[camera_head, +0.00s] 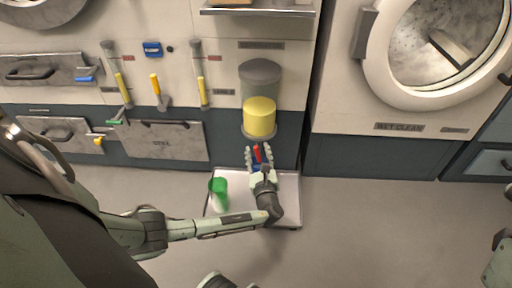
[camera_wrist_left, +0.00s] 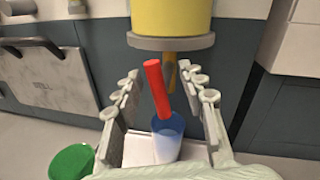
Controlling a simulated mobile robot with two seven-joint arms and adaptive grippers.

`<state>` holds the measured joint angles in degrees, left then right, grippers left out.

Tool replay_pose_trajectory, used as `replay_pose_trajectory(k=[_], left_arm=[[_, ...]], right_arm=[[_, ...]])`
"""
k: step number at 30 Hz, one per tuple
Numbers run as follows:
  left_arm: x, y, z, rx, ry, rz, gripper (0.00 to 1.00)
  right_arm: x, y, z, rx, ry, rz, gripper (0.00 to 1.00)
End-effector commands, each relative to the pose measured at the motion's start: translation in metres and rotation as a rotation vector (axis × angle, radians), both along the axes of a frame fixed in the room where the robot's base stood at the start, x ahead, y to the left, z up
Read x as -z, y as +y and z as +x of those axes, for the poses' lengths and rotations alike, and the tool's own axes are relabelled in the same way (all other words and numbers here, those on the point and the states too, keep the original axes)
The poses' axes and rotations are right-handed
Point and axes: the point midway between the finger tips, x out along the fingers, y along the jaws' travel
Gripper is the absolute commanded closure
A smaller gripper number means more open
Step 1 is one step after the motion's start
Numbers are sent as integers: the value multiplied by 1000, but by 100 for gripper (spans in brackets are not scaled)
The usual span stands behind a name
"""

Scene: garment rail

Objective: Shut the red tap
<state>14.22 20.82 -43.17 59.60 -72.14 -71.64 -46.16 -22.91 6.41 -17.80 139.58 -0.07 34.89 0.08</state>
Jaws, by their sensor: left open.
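The red tap (camera_head: 257,153) is a bar-shaped red handle below the yellow dispenser (camera_head: 260,118). In the left wrist view the red handle (camera_wrist_left: 156,88) leans slightly left. A brownish-yellow piece (camera_wrist_left: 170,70) hangs behind it; I cannot tell whether it is spout or liquid. My left gripper (camera_head: 258,158) is open around the handle, with one finger on each side; in the left wrist view its fingers (camera_wrist_left: 160,82) show gaps to the handle. A blue cup (camera_wrist_left: 168,137) stands below the handle, partly hidden by my gripper in the head view.
A white tray (camera_head: 286,212) on the floor carries a green-topped cup (camera_head: 218,190) left of my gripper. Several yellow-handled levers (camera_head: 202,92) and drawers (camera_head: 165,142) line the wall to the left. A round-doored machine (camera_head: 372,60) is at right. The floor at right is clear.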

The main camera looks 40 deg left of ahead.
Motion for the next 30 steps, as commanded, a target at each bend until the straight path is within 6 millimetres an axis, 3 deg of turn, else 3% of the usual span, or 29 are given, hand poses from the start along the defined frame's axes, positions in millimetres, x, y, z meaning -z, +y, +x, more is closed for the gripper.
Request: replay_pose_trajectory(k=[12,21,30], left_arm=[[0,-2,-1,0,0,0,61],[0,-1,0,0,0,0,98],[0,-1,-1,0,-6,-11,100]], right_arm=[[2,2,0,-4,8,-10,19],[3,2,1,-4,9,-10,19],[3,1,1,-2,10,-5,19]])
